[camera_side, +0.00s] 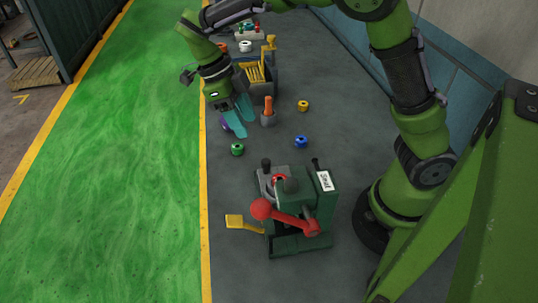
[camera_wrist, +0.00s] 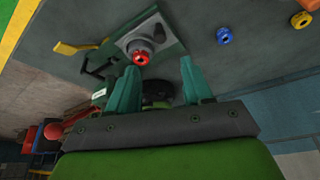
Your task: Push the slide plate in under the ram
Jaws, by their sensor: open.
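The dark green press (camera_side: 298,228) stands at the front of the grey floor, with a red-knobbed lever (camera_side: 262,208) on its near side. A pale grey plate, apparently the slide plate (camera_wrist: 128,42), sticks out from under the press head and carries a red ring (camera_wrist: 141,58); the ring also shows in the side view (camera_side: 280,179). The ram is largely hidden by the press head and my fingers. My gripper (camera_side: 238,115) is above the floor behind the press, apart from it. Its teal fingers (camera_wrist: 161,88) are open with nothing between them.
A yellow tab (camera_side: 235,221) juts left from the press. Green (camera_side: 237,149), blue (camera_side: 301,142) and yellow (camera_side: 303,106) rings lie loose behind it. An orange-handled tool in a holder (camera_side: 267,112) and a grey bin (camera_side: 260,80) stand farther back. Floor between rings and press is clear.

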